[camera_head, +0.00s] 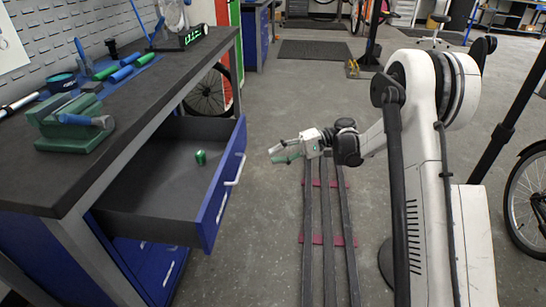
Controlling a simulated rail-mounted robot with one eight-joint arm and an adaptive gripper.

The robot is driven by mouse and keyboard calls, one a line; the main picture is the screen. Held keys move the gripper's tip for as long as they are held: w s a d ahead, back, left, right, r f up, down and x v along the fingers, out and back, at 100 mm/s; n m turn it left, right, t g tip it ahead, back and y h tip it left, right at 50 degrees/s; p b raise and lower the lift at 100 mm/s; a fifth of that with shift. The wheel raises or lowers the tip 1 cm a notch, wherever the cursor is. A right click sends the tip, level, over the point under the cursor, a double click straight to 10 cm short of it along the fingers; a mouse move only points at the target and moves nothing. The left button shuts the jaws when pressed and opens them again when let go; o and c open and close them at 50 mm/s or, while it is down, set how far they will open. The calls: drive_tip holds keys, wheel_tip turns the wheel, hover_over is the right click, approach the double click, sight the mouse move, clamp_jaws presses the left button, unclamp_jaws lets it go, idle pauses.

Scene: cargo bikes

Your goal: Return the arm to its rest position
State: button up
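My arm (437,150) stands at the right of the view and reaches left over the floor rails. My gripper (272,156) hangs in free air to the right of the open drawer. Its two fingers point left and look apart, with nothing between them. The gripper is small in the view and touches nothing that I can see.
A blue drawer (226,192) is pulled out from the workbench (75,160), with a small green can (200,158) inside. A green vise (75,122) and several tools lie on the bench top. Dark rails (327,235) run along the floor. A bike wheel (525,205) stands at far right.

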drive_tip(key=s+r+m+t+h, duration=0.3)
drive_tip(key=s+r+t+h, duration=0.25)
drive_tip(key=s+r, duration=0.6)
drive_tip(key=s+d+n+t+h, duration=0.1)
drive_tip(key=s+d+t+h, duration=0.2)
drive_tip(key=s, duration=0.4)
drive_tip(key=s+d+h, duration=0.3)
drive_tip(key=s+d, duration=0.2)
drive_tip(key=s, duration=0.3)
drive_tip(key=s+d+n+t+h, duration=0.1)
drive_tip(key=s+d+t+h, duration=0.1)
drive_tip(key=s+d+h, duration=0.4)
wheel_tip(320, 180, up, 16)
drive_tip(key=s+a+y+p, duration=0.1)
drive_tip(key=y+p, duration=0.1)
drive_tip(key=p, duration=1.4)
drive_tip(key=shift+p, duration=0.3)
